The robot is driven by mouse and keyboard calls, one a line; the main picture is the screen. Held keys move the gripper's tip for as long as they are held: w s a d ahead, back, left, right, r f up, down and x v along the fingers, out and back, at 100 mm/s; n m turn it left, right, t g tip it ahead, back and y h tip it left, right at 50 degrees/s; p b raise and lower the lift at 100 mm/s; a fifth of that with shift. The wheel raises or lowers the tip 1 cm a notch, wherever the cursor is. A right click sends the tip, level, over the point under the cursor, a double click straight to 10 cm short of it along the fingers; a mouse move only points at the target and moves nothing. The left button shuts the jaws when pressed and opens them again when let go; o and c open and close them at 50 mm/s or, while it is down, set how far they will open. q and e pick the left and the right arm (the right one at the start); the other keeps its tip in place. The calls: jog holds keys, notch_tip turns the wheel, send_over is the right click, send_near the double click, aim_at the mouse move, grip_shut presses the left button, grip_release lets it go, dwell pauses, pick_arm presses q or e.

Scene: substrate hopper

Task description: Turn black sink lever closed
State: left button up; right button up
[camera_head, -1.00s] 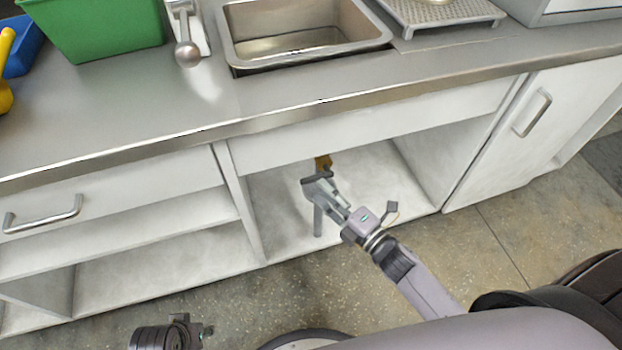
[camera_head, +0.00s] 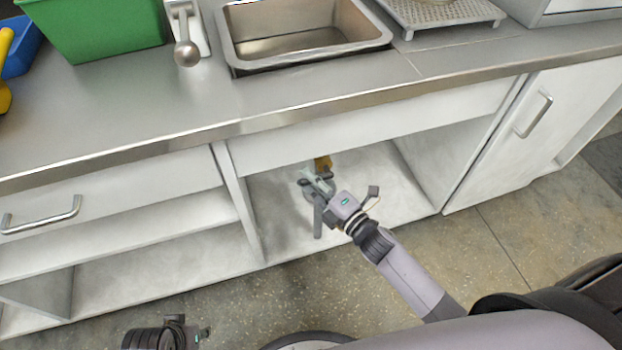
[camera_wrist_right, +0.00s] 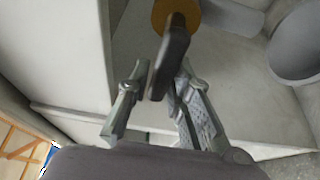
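The black lever (camera_wrist_right: 172,58) sits on a brass-coloured valve body (camera_wrist_right: 178,14) in the right wrist view. The brass part also shows in the head view (camera_head: 322,163), inside the open cabinet under the sink (camera_head: 300,28). My right gripper (camera_head: 312,184) is at the valve and covers much of the lever there. In the right wrist view its fingers (camera_wrist_right: 158,105) are apart, and the lever's free end reaches between them, nearer the right finger. Contact cannot be told.
The cabinet's divider (camera_head: 238,200) is to the left, and a closed door (camera_head: 520,135) to the right. The countertop edge (camera_head: 270,121) overhangs above. A green bin (camera_head: 95,28) stands on the counter.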

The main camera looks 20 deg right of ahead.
grip_shut()
dwell(0.4)
